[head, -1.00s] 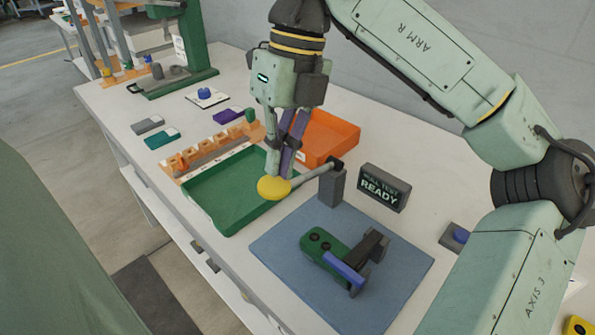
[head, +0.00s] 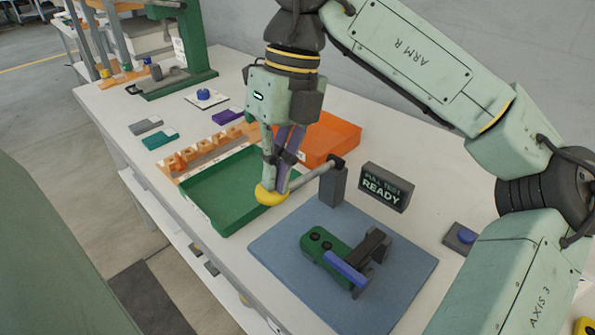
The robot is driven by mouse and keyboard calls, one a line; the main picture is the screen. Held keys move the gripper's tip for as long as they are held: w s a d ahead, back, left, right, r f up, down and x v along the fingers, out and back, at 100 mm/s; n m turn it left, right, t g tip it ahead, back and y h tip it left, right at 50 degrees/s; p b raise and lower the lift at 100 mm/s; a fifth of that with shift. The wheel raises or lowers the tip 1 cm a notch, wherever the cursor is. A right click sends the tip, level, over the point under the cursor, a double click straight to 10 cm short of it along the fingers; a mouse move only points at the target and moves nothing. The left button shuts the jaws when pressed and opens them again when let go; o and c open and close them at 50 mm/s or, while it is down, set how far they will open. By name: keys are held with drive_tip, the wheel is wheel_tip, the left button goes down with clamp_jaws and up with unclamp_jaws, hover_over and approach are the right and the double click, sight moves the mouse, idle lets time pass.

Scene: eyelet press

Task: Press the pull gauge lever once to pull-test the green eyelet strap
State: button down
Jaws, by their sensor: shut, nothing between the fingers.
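The pull gauge lever has a yellow knob (head: 268,196) on a grey arm (head: 312,176) that runs to a dark post (head: 332,187). My gripper (head: 277,188) is shut and empty, its fingertips down at the knob and overlapping its top; they seem to touch it. The green eyelet strap (head: 322,244) lies in the gauge on the blue mat (head: 290,283), with dark eyelets on its top. A blue bar (head: 346,268) and a dark clamp block (head: 373,250) sit at its right end. The display (head: 385,188) reads "PULL TEST READY".
A green tray (head: 212,222) lies left of the lever, and an orange bin (head: 335,140) stands behind my gripper. An orange rack (head: 190,155) and small coloured pieces lie further left. A green press (head: 193,45) stands at the back.

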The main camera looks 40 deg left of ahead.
sight(270, 198)
drive_tip(key=shift+f, duration=0.2)
drive_tip(key=shift+b+x, duration=0.65)
drive_tip(key=shift+x, duration=0.2)
drive_tip(key=shift+s+f, duration=0.1)
drive_tip(key=shift+b+x, duration=0.8)
drive_tip(key=shift+x, duration=0.15)
drive_tip(key=shift+f, duration=0.3)
drive_tip(key=shift+r, duration=0.15)
